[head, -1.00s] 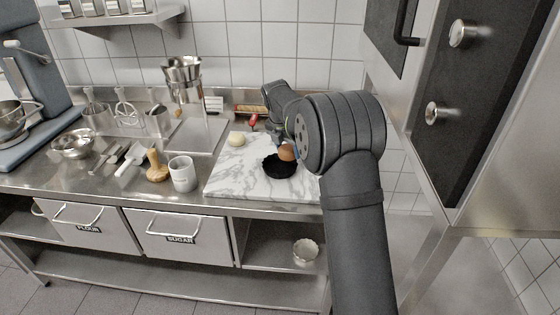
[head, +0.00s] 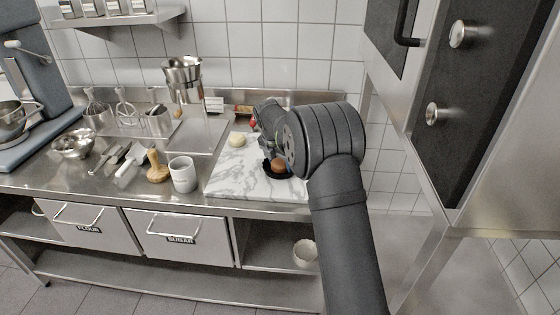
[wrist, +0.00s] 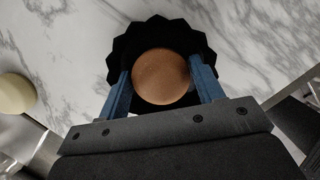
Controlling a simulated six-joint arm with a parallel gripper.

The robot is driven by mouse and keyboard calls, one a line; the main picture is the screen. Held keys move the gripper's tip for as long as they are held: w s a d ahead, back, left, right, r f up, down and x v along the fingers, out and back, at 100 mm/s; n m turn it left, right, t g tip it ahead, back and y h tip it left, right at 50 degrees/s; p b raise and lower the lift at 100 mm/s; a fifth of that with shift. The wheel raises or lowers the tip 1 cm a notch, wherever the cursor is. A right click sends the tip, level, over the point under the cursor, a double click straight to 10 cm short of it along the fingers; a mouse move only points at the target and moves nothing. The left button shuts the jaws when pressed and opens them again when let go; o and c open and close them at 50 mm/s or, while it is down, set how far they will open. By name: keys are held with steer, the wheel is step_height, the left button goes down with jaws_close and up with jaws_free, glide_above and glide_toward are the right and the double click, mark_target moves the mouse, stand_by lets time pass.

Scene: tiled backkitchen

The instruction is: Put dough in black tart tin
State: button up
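The black tart tin (head: 268,171) with a fluted rim sits on the white marble board; its rim also shows in the wrist view (wrist: 160,35). My gripper (wrist: 161,80) has its two blue fingers on either side of a smooth brown dough ball (wrist: 160,77), touching it. In the head view the brown ball (head: 279,165) is at the tin, inside its outline. I cannot tell whether it touches the tin's floor. My arm hides the right side of the tin. A pale, cream ball (head: 237,139) lies apart at the back left of the board.
The marble board (head: 232,180) has clear room left of the tin. A grey-white mug (head: 183,174) and a wooden-handled tool (head: 157,167) stand left of the board. A steel stand with a funnel (head: 184,75) rises behind. A tall cabinet (head: 475,130) is on the right.

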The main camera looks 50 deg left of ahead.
mark_target(280, 168)
steer(key=shift+o, duration=0.2)
steer(key=shift+r, duration=0.1)
steer(key=v, duration=1.2)
steer(key=shift+w, duration=0.1)
steer(key=x, duration=1.2)
steer(key=shift+f, duration=0.25)
step_height(280, 168, up, 3)
steer(key=shift+r, duration=0.75)
